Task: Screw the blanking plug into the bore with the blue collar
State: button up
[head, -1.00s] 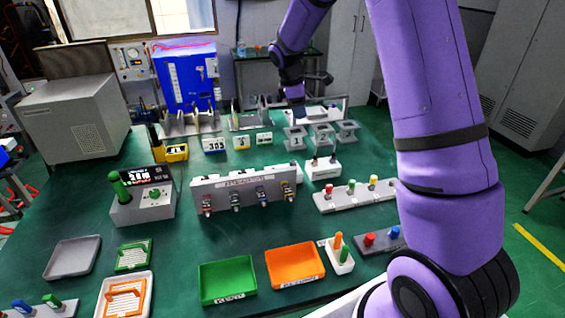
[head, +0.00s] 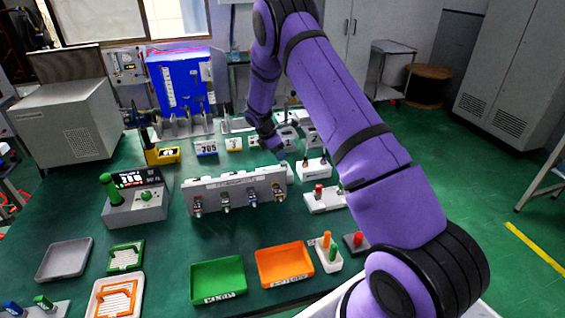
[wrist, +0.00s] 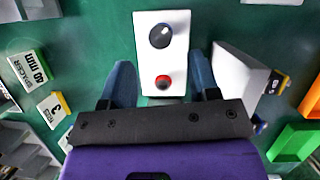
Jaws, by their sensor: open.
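A white stand (wrist: 148,50) holds a dark round plug (wrist: 161,36) and a smaller red-topped one (wrist: 163,82); I cannot tell for sure which is the blanking plug. The stand also shows in the head view (head: 313,170). My gripper (wrist: 160,62) is open and empty above the stand, its fingers either side of the stand's red-topped end. In the head view, my gripper (head: 278,148) is just behind and left of the stand. The grey manifold (head: 236,190) carries several coloured fittings; the blue-collared one (head: 251,197) is second from the right. Its bore is too small to make out.
Number cards (head: 206,148) and grey blocks stand behind the manifold. Green (head: 218,296) and orange (head: 285,282) trays lie in front. A control box (head: 140,208) with a green handle stands left. Green table surface is clear between manifold and trays.

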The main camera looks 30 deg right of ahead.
aim_at(284, 162)
jog(key=x, duration=0.6)
jog(key=shift+r, duration=0.1)
jog(key=c, duration=0.9)
